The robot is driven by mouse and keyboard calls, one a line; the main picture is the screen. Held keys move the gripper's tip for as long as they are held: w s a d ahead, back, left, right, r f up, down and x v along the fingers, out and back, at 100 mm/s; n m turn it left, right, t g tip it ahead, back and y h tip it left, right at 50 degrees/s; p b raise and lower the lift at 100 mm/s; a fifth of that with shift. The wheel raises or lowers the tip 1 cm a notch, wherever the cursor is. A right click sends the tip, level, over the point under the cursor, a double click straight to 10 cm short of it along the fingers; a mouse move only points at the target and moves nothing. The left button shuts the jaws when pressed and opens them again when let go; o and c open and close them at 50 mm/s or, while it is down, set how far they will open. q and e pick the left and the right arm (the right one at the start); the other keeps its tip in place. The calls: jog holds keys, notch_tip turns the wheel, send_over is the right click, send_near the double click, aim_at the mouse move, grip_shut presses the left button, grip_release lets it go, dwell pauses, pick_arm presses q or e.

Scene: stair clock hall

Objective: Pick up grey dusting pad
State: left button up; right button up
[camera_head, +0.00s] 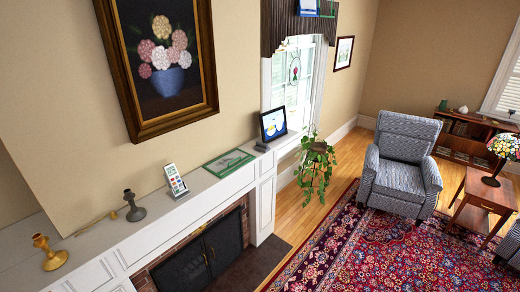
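A small dark grey block (262,147) lies on the far end of the white mantel, just left of the foot of a black-framed picture (273,124). It may be the grey dusting pad, but it is too small to tell. Nothing is seen touching it from above. Neither of my grippers shows in the head view.
The white mantel (215,190) also holds a brass candlestick (50,254), a dark candlestick (134,208), an upright card (176,181) and a flat green-framed picture (229,163). A hanging plant (315,160) is beyond its end. A grey armchair (402,165) stands on the red rug (370,250).

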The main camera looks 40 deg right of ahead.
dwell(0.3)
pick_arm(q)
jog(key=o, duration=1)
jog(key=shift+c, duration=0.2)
